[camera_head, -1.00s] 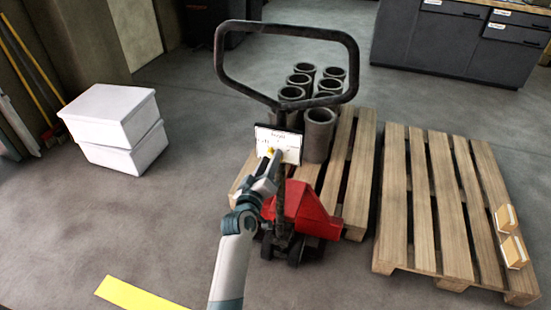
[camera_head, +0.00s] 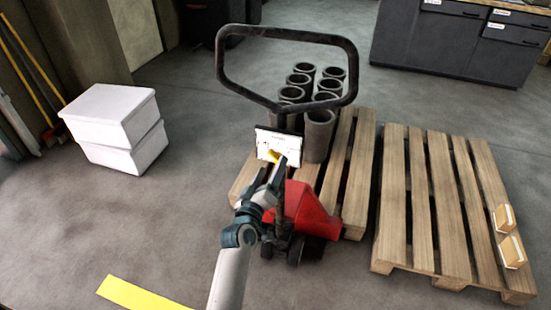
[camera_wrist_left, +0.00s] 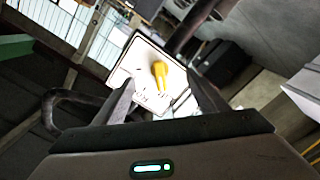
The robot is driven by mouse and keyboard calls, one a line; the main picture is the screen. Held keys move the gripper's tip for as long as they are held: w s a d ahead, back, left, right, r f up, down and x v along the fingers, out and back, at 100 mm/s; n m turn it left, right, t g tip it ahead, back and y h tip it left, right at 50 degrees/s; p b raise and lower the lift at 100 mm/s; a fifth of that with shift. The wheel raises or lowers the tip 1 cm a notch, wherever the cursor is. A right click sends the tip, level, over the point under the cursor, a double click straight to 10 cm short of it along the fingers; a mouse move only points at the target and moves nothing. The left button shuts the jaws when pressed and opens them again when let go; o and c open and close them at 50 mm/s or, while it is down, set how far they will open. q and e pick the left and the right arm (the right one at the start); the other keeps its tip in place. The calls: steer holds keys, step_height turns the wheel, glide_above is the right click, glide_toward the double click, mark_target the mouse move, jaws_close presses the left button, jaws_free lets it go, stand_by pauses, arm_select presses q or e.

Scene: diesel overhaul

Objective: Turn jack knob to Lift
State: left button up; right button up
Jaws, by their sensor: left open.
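The yellow jack knob (camera_head: 274,155) is on a white panel (camera_head: 284,144) below the black loop handle (camera_head: 350,70) of a red pallet jack (camera_head: 304,207). In the left wrist view the knob (camera_wrist_left: 160,76) is a yellow lever standing on the white panel (camera_wrist_left: 140,62); the panel's marks are too small to read. My left gripper (camera_head: 277,168) is at the panel, just below the knob in the head view. In the wrist view its open fingers (camera_wrist_left: 160,80) are on either side of the knob; contact is not clear. My right gripper is out of view.
A wooden pallet (camera_head: 362,160) with several grey cylinders (camera_head: 318,135) stands behind the jack. Another pallet (camera_head: 430,200) with two small boxes is to the right. White boxes (camera_head: 115,115) are stacked on the left. The floor between them is clear.

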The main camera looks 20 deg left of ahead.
arm_select(q)
steer(key=s+p, duration=0.1)
steer(key=s, duration=0.2)
steer(key=shift+s, duration=0.35)
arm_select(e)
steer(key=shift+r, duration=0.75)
